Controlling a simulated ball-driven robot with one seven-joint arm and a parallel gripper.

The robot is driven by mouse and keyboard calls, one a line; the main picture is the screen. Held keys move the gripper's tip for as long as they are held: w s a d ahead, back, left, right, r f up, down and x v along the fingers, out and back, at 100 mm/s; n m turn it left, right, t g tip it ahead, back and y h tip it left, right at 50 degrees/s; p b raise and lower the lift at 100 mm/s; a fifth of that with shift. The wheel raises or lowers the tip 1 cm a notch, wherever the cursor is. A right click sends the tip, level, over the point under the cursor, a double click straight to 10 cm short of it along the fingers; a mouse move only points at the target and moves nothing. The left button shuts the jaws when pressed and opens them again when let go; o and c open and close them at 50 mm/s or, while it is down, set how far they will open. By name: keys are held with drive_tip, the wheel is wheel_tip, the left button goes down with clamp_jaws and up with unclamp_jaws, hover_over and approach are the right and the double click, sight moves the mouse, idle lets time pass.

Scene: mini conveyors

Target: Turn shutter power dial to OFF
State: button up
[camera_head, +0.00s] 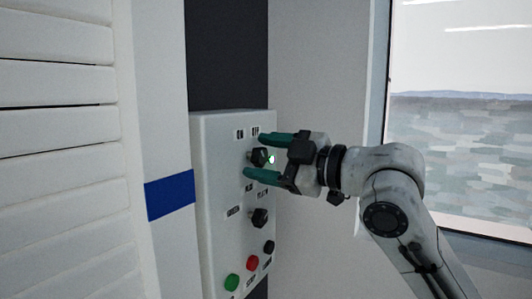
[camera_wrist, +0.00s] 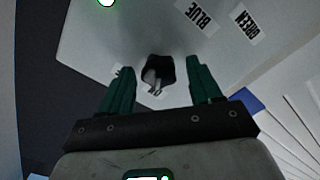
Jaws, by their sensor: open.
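A pale control box (camera_head: 207,190) is on the wall and carries two black dials. The upper dial (camera_head: 258,157) has small labels above it that are too blurred to read. My gripper (camera_head: 257,157) has its teal fingers open, one above and one below this upper dial. In the wrist view a black dial (camera_wrist: 158,70) with a light pointer lies between and just beyond the fingertips (camera_wrist: 165,80). I cannot tell whether the fingers touch it. A label beside that dial is partly readable at best. I cannot tell the dial's setting.
A lower black dial (camera_head: 259,218) is below. Green (camera_head: 232,282), red (camera_head: 252,263) and black (camera_head: 268,247) buttons sit near the box's bottom. The wrist view shows labels BLUE (camera_wrist: 196,17) and GREEN (camera_wrist: 246,24). A slatted shutter (camera_head: 60,130) is left, a window (camera_head: 460,120) right.

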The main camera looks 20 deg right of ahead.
drive_tip(key=c, duration=1)
drive_tip(key=shift+c, duration=0.2)
drive_tip(key=shift+m, duration=0.3)
drive_tip(key=m+p, duration=0.1)
drive_tip(key=m, duration=0.1)
drive_tip(key=shift+w+m, duration=0.1)
drive_tip(key=shift+m, duration=0.2)
drive_tip(key=m+p, duration=0.1)
drive_tip(key=m, duration=0.2)
drive_tip(key=shift+r+m+p, duration=0.1)
drive_tip(key=shift+m+p, duration=0.2)
drive_tip(key=shift+p, duration=0.05)
drive_tip(key=m+p, duration=0.3)
drive_tip(key=m, duration=0.2)
drive_tip(key=shift+d, duration=0.1)
